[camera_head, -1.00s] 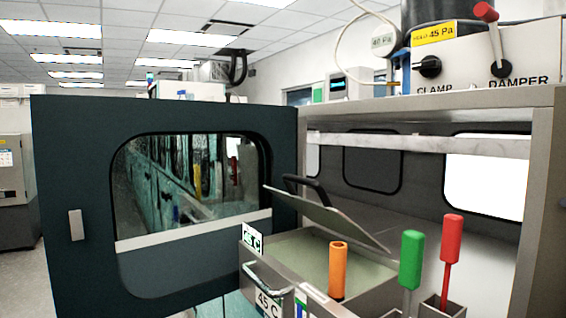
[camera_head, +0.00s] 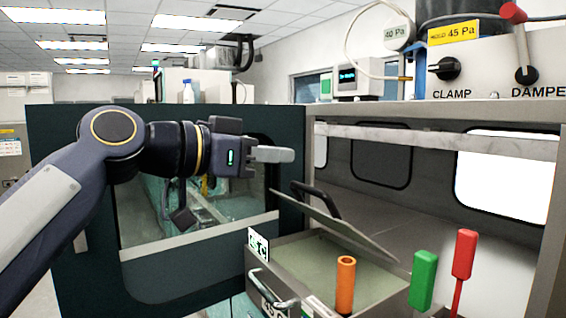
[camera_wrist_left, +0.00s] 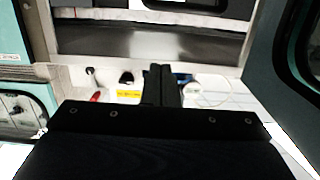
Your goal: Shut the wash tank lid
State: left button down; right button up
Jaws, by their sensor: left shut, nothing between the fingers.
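The wash tank (camera_head: 345,265) is an open-topped metal box with green-grey contents, low at the centre right in the head view. Its lid (camera_head: 340,225) is a thin grey plate tilted up, with its left edge raised and its right edge low. A black handle (camera_head: 318,196) sits on the lid. My left gripper (camera_head: 274,154) is shut and empty. It shows above and left of the lid in the head view, apart from it. Its closed fingers (camera_wrist_left: 162,85) also show in the left wrist view; the lid is not recognisable there. My right gripper is not in view.
An orange handle (camera_head: 345,285), a green handle (camera_head: 423,280) and a red handle (camera_head: 465,255) stand upright around the tank's right side. A dark windowed door (camera_head: 65,150) stands open behind my left arm. A control panel (camera_head: 490,60) sits above the enclosure's frame.

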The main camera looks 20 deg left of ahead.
pick_arm(q)
jog(key=p+x, duration=0.2)
jog(key=x, duration=0.6)
jog(key=shift+w+d+f, duration=0.15)
jog(key=shift+w+d, duration=0.05)
jog(key=shift+w, duration=0.05)
jog(key=f, duration=0.1)
jog(key=s+a+f, duration=0.1)
jog(key=f+b, duration=0.1)
jog(key=shift+s+a+f, duration=0.15)
jog(key=shift+s+f, duration=0.1)
jog(key=s+a+f+t+h+b, duration=0.1)
jog(key=f+b, duration=0.3)
jog(key=b, duration=0.7)
jog(key=s+a+f+t+h+b, duration=0.1)
jog(key=f+b, duration=0.4)
jog(key=b, duration=0.7)
jog(key=s+a+f+t+h+b, duration=0.1)
jog(key=f+b, duration=0.4)
jog(key=b, duration=0.6)
jog(key=shift+s+a+f+t+h+b, duration=0.1)
jog(key=shift+s+a+t+h+b, duration=0.15)
jog(key=shift+s+t, duration=0.35)
jog(key=shift+s+a+f+t+h+b, duration=0.15)
jog(key=shift+s+a+t, duration=0.25)
jog(key=shift+s, duration=0.25)
jog(key=shift+s+f+b, duration=0.1)
jog(key=shift+f+b, duration=0.5)
jog(key=shift+b, duration=0.25)
